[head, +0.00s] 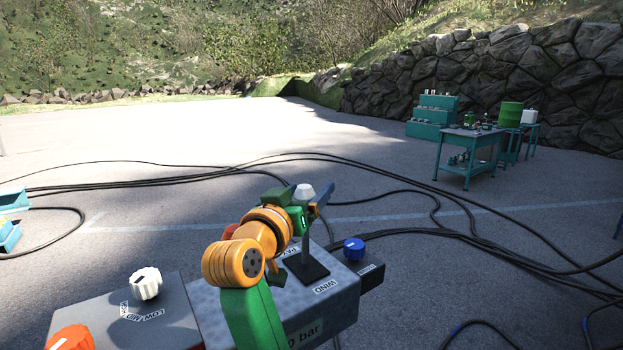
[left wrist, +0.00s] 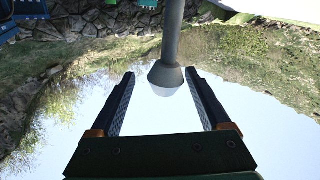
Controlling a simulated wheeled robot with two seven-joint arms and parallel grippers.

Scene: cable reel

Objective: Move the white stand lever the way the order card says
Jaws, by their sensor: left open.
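The white stand lever has a pale knob (head: 304,191) on a grey stem that rises from a dark base plate on the grey box. My left gripper (head: 316,206) is at the lever's upper part and partly hides the stem. In the left wrist view the lever (left wrist: 172,40) comes in from the top, and its white-tipped knob lies between the fingers of my open left gripper (left wrist: 160,84). A gap shows on both sides of the knob. A "WIND" label lies in front of the base; another label behind is partly hidden. My right gripper and the order card are not seen.
A blue knob (head: 354,248) stands right of the lever. A white knob (head: 146,283) and an orange knob (head: 71,339) are on the box at left. Black cables (head: 400,187) cross the ground. A teal table (head: 468,146) stands far off at right.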

